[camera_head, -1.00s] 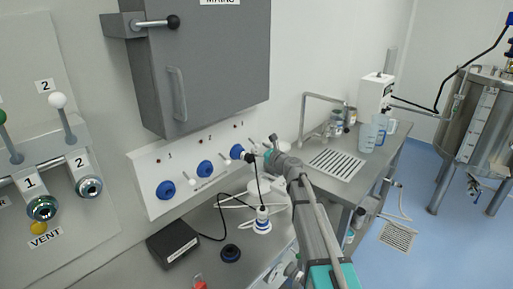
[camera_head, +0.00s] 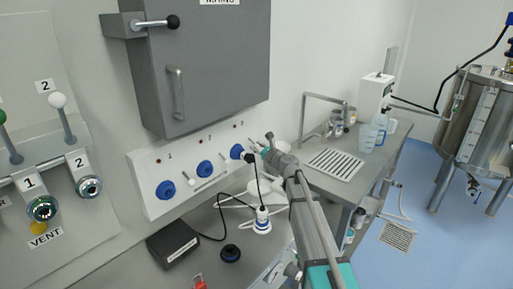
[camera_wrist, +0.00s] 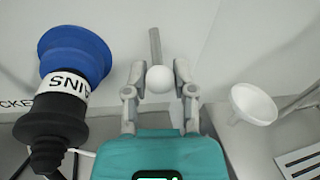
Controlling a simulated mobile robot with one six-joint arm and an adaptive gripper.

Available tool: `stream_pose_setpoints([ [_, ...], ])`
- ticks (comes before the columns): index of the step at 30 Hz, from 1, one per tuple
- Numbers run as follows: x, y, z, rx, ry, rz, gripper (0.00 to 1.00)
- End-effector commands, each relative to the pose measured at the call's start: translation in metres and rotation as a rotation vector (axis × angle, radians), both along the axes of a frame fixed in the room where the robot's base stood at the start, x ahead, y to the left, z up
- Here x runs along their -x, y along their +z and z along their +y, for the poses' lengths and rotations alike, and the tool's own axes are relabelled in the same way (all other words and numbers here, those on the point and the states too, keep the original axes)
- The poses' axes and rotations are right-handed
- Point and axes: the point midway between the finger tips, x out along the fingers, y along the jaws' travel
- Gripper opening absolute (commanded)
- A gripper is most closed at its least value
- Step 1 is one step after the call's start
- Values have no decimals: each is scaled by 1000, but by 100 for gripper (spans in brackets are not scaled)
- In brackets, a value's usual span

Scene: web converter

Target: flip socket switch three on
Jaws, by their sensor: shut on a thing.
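The socket panel (camera_head: 153,201) on the wall carries three blue sockets in a row, marked 1 to 3. Socket three (camera_head: 236,151), at the right, has a plug in it with a black cable hanging down. My gripper (camera_head: 262,143) is just right of socket three. In the wrist view, my gripper (camera_wrist: 160,72) is shut on the white ball knob (camera_wrist: 160,79) of switch three. Its grey stem (camera_wrist: 155,45) runs up behind the knob. The blue socket (camera_wrist: 75,55) and its black plug (camera_wrist: 52,135) stand close left of the fingers. The head view largely hides the knob.
A grey cabinet (camera_head: 205,65) hangs above the panel. On the bench below are a black box (camera_head: 173,244), a white-and-blue connector (camera_head: 262,220) and a dark round part (camera_head: 231,253). A sink bench (camera_head: 337,165) stands right. A white funnel-like thing (camera_wrist: 253,104) is right of my fingers.

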Motion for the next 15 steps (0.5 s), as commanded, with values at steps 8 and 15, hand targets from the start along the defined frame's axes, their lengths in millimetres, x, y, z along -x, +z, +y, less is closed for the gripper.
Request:
stream_pose_setpoints([
  [8, 0, 1, 0, 3, 0, 4, 0],
  [15, 0, 5, 0, 33, 0, 26, 0],
])
